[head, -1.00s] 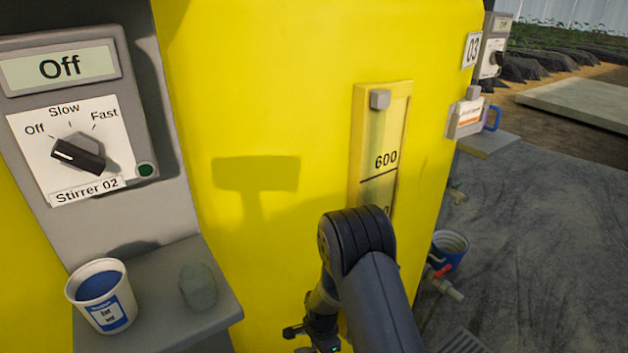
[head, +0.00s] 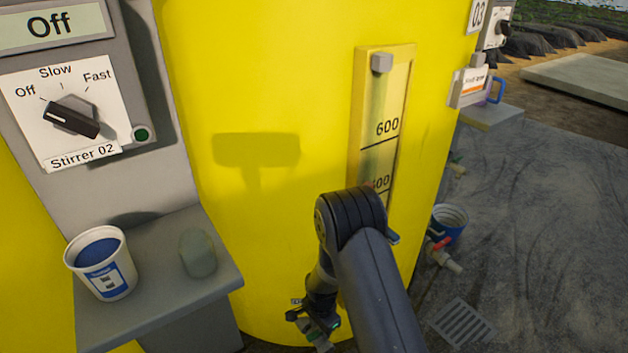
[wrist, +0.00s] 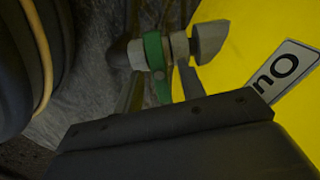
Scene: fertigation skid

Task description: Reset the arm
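My arm's dark elbow (head: 352,215) stands in front of the yellow tank (head: 250,220). My gripper (head: 310,328) hangs low by the tank's foot, partly hidden by its own parts. In the wrist view my gripper (wrist: 162,78) has its two fingers apart. A valve's green handle (wrist: 155,55) shows between or just beyond them, with a gap beside the right finger. I cannot tell whether either finger touches it. The valve's grey end (wrist: 210,40) points right.
At left, a shelf (head: 180,275) carries a white cup (head: 100,265) and a grey-green lump (head: 197,252), below the Stirrer 02 panel (head: 70,110). At right are a blue bucket (head: 450,222), a red-handled valve (head: 441,250) and a floor grate (head: 463,322). The floor further right is clear.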

